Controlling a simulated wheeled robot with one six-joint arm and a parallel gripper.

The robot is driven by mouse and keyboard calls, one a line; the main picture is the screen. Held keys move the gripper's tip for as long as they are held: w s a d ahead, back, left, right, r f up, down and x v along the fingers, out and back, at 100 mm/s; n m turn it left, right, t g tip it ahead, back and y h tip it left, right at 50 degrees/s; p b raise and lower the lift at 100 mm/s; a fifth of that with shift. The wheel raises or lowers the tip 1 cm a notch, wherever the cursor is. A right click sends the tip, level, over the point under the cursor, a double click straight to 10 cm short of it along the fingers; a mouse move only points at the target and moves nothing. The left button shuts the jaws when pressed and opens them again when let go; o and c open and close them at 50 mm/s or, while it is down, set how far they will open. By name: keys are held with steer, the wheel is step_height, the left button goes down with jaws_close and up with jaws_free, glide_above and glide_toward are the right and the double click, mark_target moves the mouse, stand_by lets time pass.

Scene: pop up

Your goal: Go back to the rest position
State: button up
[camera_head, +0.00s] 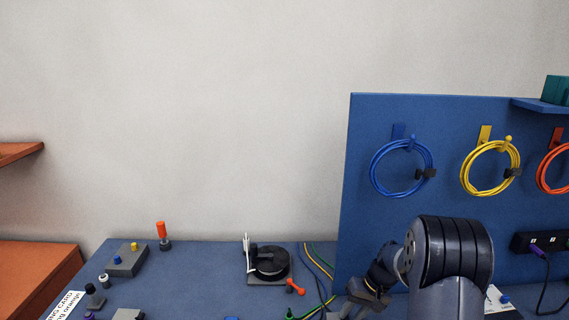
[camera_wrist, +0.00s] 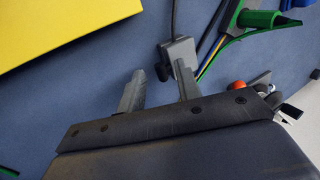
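My gripper (camera_wrist: 156,80) shows in the wrist view with its two grey fingers apart and nothing held between them. A small grey block (camera_wrist: 181,50) with a black part and a cable lies just beyond the fingertips; I cannot tell whether a finger touches it. In the head view my arm reaches in from the lower right, bent over the blue table (camera_head: 205,280). My gripper there is low in the picture, partly cut off by the bottom edge.
A blue pegboard (camera_head: 370,240) with blue, yellow and orange cable coils stands behind my arm. A black reel (camera_head: 270,262), a red-orange handle (camera_head: 295,287) and loose wires lie left of it. A yellow panel (camera_wrist: 60,25) and green clip (camera_wrist: 258,19) are near my gripper.

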steer(key=shift+a+f+p, duration=0.15)
steer(key=shift+a+p, duration=0.05)
steer(key=shift+p, duration=0.1)
